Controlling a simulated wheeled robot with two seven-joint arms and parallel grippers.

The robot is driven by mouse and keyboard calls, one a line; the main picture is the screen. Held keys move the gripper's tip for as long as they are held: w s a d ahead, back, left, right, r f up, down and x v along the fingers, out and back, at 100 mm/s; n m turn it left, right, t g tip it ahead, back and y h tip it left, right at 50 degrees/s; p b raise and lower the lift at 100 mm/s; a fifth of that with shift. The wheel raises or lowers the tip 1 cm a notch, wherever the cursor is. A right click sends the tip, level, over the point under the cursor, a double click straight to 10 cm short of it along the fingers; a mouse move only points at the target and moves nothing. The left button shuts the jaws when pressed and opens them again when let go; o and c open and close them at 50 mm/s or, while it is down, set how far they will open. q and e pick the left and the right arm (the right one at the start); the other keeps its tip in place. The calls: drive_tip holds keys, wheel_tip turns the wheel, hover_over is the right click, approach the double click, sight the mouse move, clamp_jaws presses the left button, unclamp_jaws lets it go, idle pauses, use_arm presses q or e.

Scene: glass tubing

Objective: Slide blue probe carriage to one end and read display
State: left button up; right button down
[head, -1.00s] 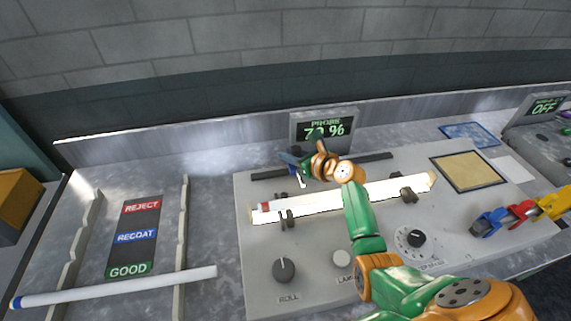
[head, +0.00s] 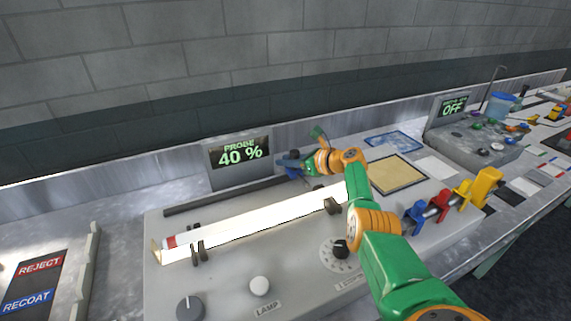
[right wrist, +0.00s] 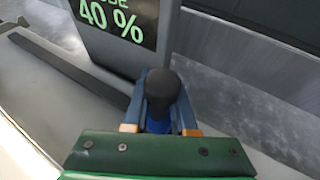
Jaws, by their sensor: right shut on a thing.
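The blue probe carriage (head: 292,166) sits on the dark rail (head: 230,197) behind the brightly lit glass tube (head: 255,215). My right gripper (head: 300,167) is shut on the carriage. In the right wrist view the blue carriage with its black knob (right wrist: 160,95) stands between the fingers. The display (head: 240,158) reads "PROBE 40 %", and its "40 %" also shows in the right wrist view (right wrist: 115,18). The tube rests level on dark supports, with a red band at its left end. My left gripper is not in view.
The panel has a roll knob (head: 189,307), a white lamp button (head: 260,286) and a dial (head: 341,248). Blue, red and yellow clamps (head: 440,205) stand at the right front. A second unit (head: 470,140) reads "OFF". Reject and recoat labels (head: 40,265) lie at left.

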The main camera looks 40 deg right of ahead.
drive_tip(key=shift+w+d+r, duration=0.1)
drive_tip(key=shift+d+r, duration=0.2)
drive_tip(key=shift+r, duration=0.25)
drive_tip(key=c, duration=0.9)
unclamp_jaws()
drive_tip(key=shift+w, duration=0.1)
drive_tip(key=shift+o, duration=1.1)
drive_tip(key=shift+w+a+f, duration=0.1)
drive_tip(key=shift+w+f, duration=0.05)
drive_tip(key=shift+w, duration=0.05)
drive_tip(key=shift+s+a, duration=0.1)
drive_tip(key=shift+a, duration=0.3)
drive_tip(key=shift+s+d+p, duration=0.2)
drive_tip(key=shift+s+p, duration=0.15)
drive_tip(key=shift+p, duration=0.05)
drive_tip(key=p+v, duration=0.1)
drive_tip(key=v, duration=0.4)
drive_tip(key=shift+s+r+p, duration=0.2)
drive_tip(key=shift+s+p, duration=0.1)
drive_tip(key=shift+p, duration=0.1)
drive_tip(key=shift+s+r, duration=0.15)
drive_tip(key=shift+s, duration=0.2)
